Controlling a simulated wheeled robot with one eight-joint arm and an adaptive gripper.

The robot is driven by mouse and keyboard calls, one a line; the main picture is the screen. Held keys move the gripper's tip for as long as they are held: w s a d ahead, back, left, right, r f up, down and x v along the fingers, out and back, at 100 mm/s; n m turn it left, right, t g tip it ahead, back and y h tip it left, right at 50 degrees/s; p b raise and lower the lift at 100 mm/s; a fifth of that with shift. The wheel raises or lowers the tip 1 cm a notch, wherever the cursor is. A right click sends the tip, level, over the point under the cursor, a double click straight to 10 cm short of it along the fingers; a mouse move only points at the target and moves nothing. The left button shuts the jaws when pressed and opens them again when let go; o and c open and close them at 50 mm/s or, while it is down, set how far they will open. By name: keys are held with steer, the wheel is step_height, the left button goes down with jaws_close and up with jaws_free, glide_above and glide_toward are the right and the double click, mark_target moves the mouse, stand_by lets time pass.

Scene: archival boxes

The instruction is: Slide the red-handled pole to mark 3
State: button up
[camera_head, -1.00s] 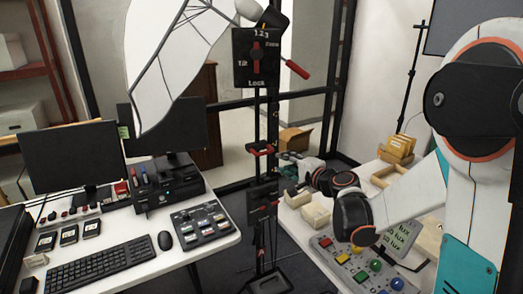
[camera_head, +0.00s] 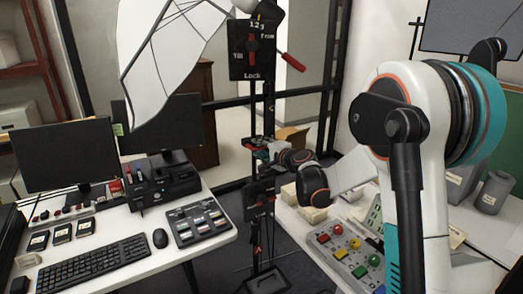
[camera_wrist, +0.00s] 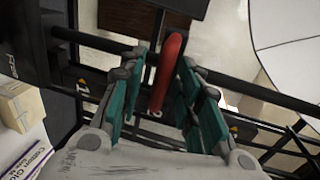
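A black upright stand (camera_head: 252,108) holds a dark panel (camera_head: 250,62) marked 1 2 3, Free, Tilt and Lock at its top. A red-handled lever (camera_head: 292,61) sticks out to the right of this panel. My gripper (camera_head: 257,150) is at the stand's middle height, hiding most of what is there. In the wrist view, a red handle (camera_wrist: 168,70) lies between the two teal fingers of my gripper (camera_wrist: 160,88). The fingers are apart, with space visible on both sides of the handle. Marks 1 and 2 show on the black part behind.
A white desk on the left holds a monitor (camera_head: 66,153), a keyboard (camera_head: 95,262) and a switch panel (camera_head: 199,222). A table on the right has a coloured-button panel (camera_head: 345,247) and small boxes (camera_head: 312,212). A lower black unit (camera_head: 259,200) sits on the stand below my gripper.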

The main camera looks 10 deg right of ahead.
jaws_close()
steer(key=shift+r, duration=0.1)
step_height(320, 180, up, 12)
steer(key=p, duration=0.6)
steer(key=shift+w+p, duration=0.1)
steer(key=shift+p, duration=0.3)
steer(key=shift+w, duration=0.1)
